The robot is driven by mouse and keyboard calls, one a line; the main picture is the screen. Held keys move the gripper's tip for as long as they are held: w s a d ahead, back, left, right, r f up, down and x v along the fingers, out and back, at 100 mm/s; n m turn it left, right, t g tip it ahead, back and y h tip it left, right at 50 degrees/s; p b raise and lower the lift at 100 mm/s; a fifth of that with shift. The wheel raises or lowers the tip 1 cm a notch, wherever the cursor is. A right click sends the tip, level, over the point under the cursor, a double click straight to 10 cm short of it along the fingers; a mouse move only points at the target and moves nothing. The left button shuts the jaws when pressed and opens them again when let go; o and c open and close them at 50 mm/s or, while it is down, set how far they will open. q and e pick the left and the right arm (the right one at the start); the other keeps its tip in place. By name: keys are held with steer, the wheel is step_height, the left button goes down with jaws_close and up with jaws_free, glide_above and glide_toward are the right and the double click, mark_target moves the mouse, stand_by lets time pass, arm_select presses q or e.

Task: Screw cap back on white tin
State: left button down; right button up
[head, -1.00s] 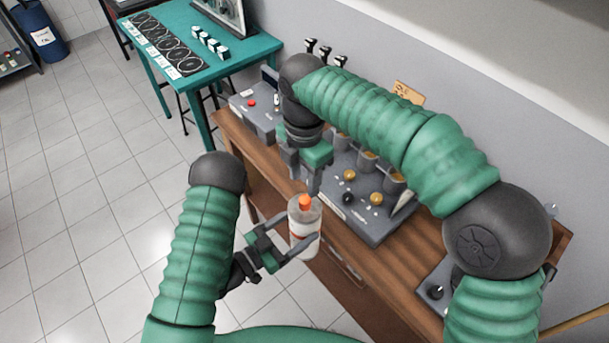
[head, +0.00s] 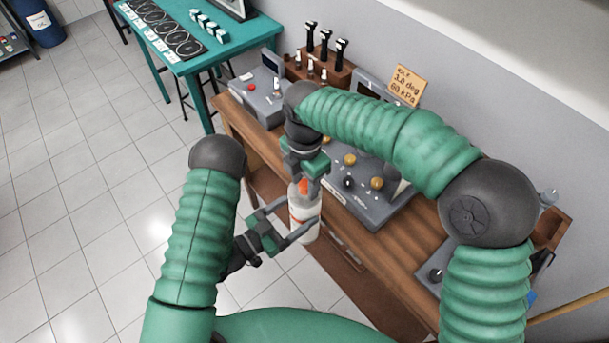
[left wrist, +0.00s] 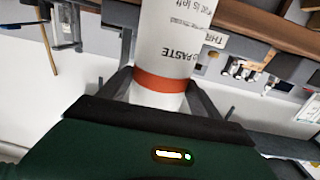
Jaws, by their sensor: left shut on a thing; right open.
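The white tin (head: 305,220) has an orange cap (head: 303,186) at its top. It stands roughly upright in my left gripper (head: 300,228), which is shut on its body, in front of the wooden bench. In the left wrist view the tin (left wrist: 175,40) shows printed text with "PASTE" and an orange band between the fingers. My right gripper (head: 308,180) is open and points down at the tin's top, its fingers beside the orange cap. Whether the fingers touch the cap, and how the cap sits on the tin, I cannot tell.
A grey console with knobs (head: 340,203) stands on the wooden bench (head: 395,268) behind the tin. A small grey box with a red button (head: 250,88) and a rack of black-handled tools (head: 325,68) stand further back. Open tiled floor lies left.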

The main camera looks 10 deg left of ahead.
jaws_close()
steer(key=m, duration=0.4)
steer(key=shift+a+r, duration=0.1)
steer(key=m, duration=1)
steer(key=shift+a, duration=0.15)
steer(key=m, duration=0.4)
steer(key=shift+m, duration=0.3)
steer(key=shift+o, duration=0.8)
jaws_free()
